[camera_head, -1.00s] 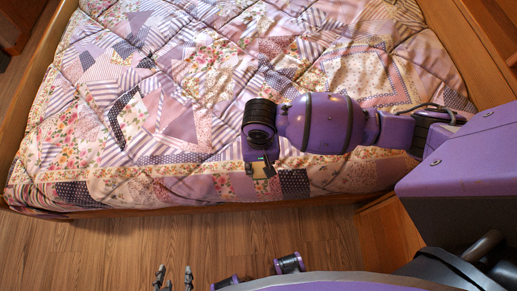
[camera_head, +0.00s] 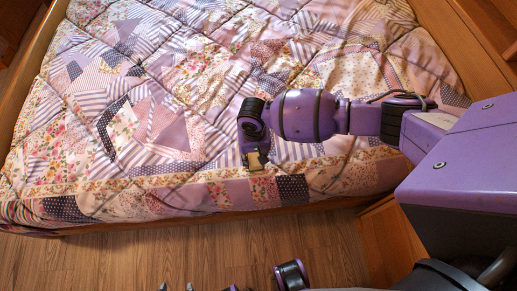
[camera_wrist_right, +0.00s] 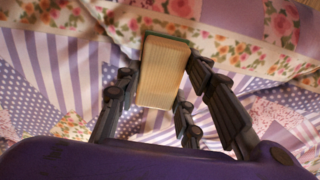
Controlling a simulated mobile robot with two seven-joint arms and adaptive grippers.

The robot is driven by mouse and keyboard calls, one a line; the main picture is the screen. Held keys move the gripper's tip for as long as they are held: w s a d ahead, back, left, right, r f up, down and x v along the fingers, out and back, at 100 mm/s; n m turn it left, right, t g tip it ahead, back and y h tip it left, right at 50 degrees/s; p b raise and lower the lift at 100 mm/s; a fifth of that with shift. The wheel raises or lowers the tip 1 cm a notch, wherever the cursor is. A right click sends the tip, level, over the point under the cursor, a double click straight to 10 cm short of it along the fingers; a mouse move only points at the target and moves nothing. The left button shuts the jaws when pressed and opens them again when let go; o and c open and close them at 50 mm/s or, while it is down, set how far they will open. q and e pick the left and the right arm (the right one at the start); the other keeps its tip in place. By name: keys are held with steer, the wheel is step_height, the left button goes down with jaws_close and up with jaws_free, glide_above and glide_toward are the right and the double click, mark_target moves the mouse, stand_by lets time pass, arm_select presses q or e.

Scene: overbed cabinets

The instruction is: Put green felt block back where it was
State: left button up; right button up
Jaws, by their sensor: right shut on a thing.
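The green felt block (camera_wrist_right: 163,75) is a tan, ribbed block with a green layer along its far edge in the right wrist view. My right gripper (camera_wrist_right: 163,78) is shut on it, with dark fingers on both sides. In the head view my right gripper (camera_head: 256,164) is over the near edge of the bed, and the block (camera_head: 254,158) shows as a small tan patch. I cannot tell whether the block touches the quilt.
A bed with a patchwork quilt (camera_head: 160,100) fills most of the head view. Its wooden side rail (camera_head: 300,205) runs along the near edge. Wooden floor (camera_head: 120,255) lies in front. A wooden cabinet (camera_head: 385,235) stands at the right near my right arm.

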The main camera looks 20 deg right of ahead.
mark_target(254, 155)
steer(key=shift+w, duration=0.1)
steer(key=o, duration=1)
steer(key=shift+r, duration=0.15)
step_height(254, 155, up, 12)
steer(key=p, duration=0.2)
